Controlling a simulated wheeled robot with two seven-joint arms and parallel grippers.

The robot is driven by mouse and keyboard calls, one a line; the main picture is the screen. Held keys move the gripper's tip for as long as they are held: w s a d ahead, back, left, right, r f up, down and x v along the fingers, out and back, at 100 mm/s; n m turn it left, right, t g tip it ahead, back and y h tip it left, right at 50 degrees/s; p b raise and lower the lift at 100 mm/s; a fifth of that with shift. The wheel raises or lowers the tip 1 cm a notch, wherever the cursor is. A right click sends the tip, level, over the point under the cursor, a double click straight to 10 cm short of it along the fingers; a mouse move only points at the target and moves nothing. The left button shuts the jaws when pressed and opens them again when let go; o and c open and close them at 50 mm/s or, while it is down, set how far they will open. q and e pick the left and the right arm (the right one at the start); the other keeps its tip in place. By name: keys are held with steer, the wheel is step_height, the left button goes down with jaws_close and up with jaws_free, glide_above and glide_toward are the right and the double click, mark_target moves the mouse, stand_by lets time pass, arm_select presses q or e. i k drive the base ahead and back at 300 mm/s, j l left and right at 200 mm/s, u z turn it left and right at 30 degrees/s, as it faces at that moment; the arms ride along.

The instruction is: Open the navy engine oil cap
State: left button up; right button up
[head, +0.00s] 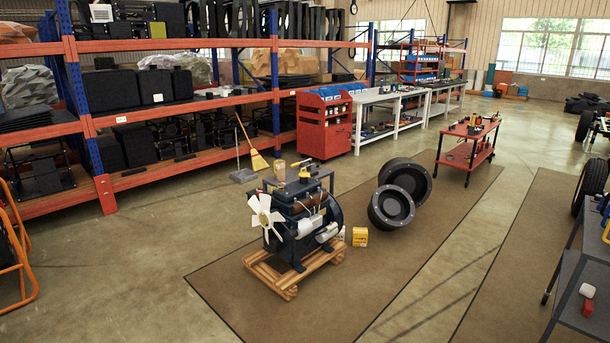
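A dark blue-black engine (298,213) with a white fan on its left side sits on a wooden pallet (291,278) on the brown floor mat. A brown part and a yellow part show near its top. The navy oil cap is too small or dark to make out from here. Neither of my grippers is in view.
A red cart (468,147) stands farther back. The floor in front and left of the pallet is clear.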

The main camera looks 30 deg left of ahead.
mark_target(302, 174)
steer(key=i+j, duration=0.7)
